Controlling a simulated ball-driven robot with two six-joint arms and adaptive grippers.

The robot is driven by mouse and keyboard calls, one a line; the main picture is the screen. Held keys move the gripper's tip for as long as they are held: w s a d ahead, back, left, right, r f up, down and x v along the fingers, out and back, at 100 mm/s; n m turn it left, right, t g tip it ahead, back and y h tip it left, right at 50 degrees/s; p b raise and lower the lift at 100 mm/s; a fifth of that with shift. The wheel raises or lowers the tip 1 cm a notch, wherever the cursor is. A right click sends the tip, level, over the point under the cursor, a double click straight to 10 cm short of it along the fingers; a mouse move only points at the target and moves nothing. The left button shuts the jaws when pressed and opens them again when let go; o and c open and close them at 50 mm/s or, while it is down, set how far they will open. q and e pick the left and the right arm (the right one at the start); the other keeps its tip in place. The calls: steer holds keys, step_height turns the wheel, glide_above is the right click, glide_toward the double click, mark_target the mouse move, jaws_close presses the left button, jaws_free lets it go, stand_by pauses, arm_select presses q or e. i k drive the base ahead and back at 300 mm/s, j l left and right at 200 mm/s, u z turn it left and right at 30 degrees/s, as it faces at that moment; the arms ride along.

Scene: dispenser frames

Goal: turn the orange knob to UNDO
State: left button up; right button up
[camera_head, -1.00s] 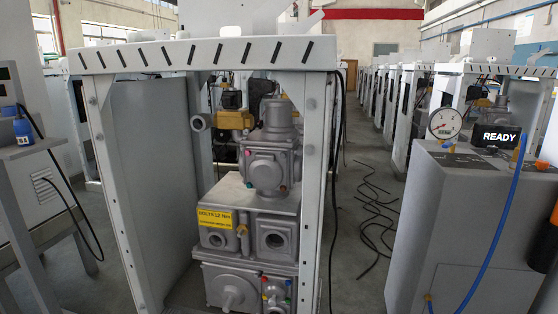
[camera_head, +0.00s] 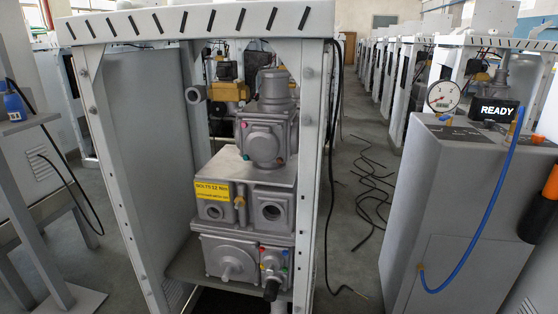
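A small orange piece (camera_head: 537,138) sits on top of the grey cabinet (camera_head: 440,190) at the right, right of the blue hose's fitting. It is too small to tell its shape or setting, or whether it is the orange knob. A dark cylinder with an orange end (camera_head: 551,183) is cut off by the right edge; I cannot tell what it is. No UNDO lettering is readable. A black display (camera_head: 497,110) on the cabinet reads READY. Neither of my grippers is in view.
A round gauge (camera_head: 443,97) stands on the cabinet, and a blue hose (camera_head: 490,215) loops down its front. A white frame (camera_head: 312,180) holds a grey valve assembly (camera_head: 265,140). Black cables (camera_head: 370,190) lie on the floor between frame and cabinet. A bench with a blue bottle (camera_head: 14,105) is at left.

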mark_target(537, 138)
steer(key=z, duration=1.3)
steer(key=i+l+u, duration=0.1)
steer(key=i+l, duration=0.05)
steer(key=l, duration=0.05)
